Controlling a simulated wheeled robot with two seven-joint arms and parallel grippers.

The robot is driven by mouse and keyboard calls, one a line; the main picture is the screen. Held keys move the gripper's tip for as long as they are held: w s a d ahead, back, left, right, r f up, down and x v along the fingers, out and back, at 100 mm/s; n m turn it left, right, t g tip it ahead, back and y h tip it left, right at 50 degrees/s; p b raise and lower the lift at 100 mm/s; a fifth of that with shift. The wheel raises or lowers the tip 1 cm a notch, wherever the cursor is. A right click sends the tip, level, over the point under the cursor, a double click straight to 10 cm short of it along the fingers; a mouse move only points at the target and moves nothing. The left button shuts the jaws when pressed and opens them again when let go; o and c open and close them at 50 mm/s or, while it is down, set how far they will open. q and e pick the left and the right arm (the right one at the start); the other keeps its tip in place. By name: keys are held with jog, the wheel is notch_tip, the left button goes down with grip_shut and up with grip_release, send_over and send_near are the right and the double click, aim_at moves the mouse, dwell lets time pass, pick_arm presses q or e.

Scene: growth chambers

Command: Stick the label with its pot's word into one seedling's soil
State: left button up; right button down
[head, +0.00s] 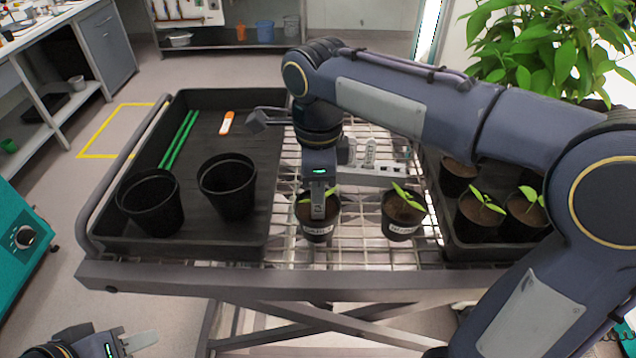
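Two black pots with seedlings stand on the wire cart top: a left pot (317,232) and a right pot (403,231). Each has a white word strip on its front, too small to read. White labels (370,150) stand upright in a pale grey holder (375,174) behind the pots. My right gripper (318,212) points down over the left pot, its fingertips at the soil and partly covering the seedling. Whether a label is between its fingers is hidden. My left gripper (140,342) is low at the bottom left, away from the pots, with no object visible in it.
A black tray (100,229) on the left holds two empty black pots (228,187), green sticks (180,140) and an orange-and-white item (227,123). A tray (475,251) on the right holds more seedlings. My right arm crosses above it. A leafy plant (550,50) stands behind.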

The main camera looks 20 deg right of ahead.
jog(key=shift+f+b, duration=0.3)
jog(key=shift+f, duration=0.3)
dwell(0.3)
jog(key=c, duration=1.5)
grip_release()
jog(key=shift+c, duration=0.2)
notch_tip(320, 180, up, 8)
jog(key=shift+f+p, duration=0.2)
jog(key=shift+p, duration=0.2)
jog(key=shift+r+p, duration=0.45)
jog(key=shift+r, duration=0.2)
notch_tip(320, 180, up, 7)
jog(key=p, duration=0.7)
